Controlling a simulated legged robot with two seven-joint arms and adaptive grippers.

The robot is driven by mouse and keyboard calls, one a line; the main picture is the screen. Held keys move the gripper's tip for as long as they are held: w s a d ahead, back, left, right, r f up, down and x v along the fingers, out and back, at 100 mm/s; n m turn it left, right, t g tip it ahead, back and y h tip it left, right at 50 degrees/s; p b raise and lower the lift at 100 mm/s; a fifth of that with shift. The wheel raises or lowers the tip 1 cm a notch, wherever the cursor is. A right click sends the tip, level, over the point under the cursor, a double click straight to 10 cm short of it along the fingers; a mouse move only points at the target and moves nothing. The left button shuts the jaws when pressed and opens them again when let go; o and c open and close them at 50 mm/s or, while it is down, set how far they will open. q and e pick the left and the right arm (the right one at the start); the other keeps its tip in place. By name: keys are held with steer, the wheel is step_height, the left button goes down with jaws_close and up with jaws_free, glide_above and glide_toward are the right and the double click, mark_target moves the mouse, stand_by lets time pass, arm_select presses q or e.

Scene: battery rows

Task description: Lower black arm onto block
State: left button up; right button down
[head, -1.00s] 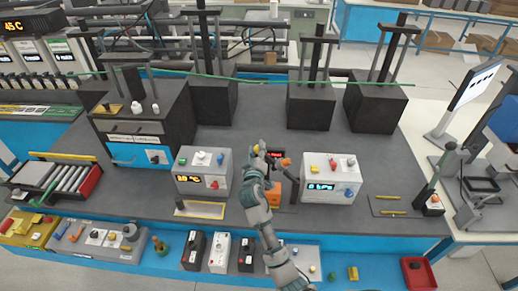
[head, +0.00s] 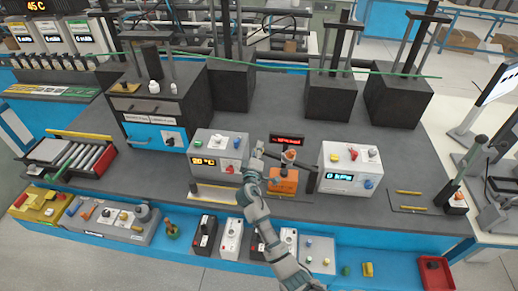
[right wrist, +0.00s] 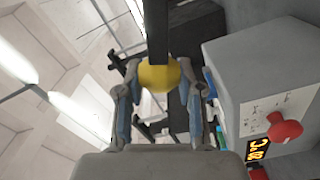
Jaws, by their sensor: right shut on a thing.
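The black arm (right wrist: 157,30) fills the top middle of the right wrist view and ends in a yellow knob (right wrist: 158,75). My right gripper (right wrist: 160,88) is shut on this knob, one finger on each side. In the head view my right gripper (head: 256,157) is at the left of the orange block (head: 284,182), between the two white boxes. There the gripper hides the knob, and I cannot tell whether the black arm touches the block. My left gripper is not in view.
A white box with a yellow readout (head: 218,152) is close on the left of the gripper. Another white box (head: 348,168) stands right of the block. A small red display (head: 287,139) is just behind.

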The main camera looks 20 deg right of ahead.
arm_select(q)
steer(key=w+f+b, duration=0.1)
steer(key=b, duration=0.1)
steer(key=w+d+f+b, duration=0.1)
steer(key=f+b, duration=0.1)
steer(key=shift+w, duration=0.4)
arm_select(e)
step_height(320, 180, down, 9)
steer(key=n, duration=0.4)
steer(key=shift+w+a, duration=0.25)
steer(key=shift+w, duration=0.1)
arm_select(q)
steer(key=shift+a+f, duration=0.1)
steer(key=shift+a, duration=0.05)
arm_select(e)
steer(key=c, duration=0.9)
jaws_free()
steer(key=shift+c, duration=0.2)
steer(key=shift+o, duration=1.1)
steer(key=shift+w+d+f, duration=0.1)
steer(key=shift+d+f, duration=0.05)
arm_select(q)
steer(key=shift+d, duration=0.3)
arm_select(e)
steer(key=v, duration=1.1)
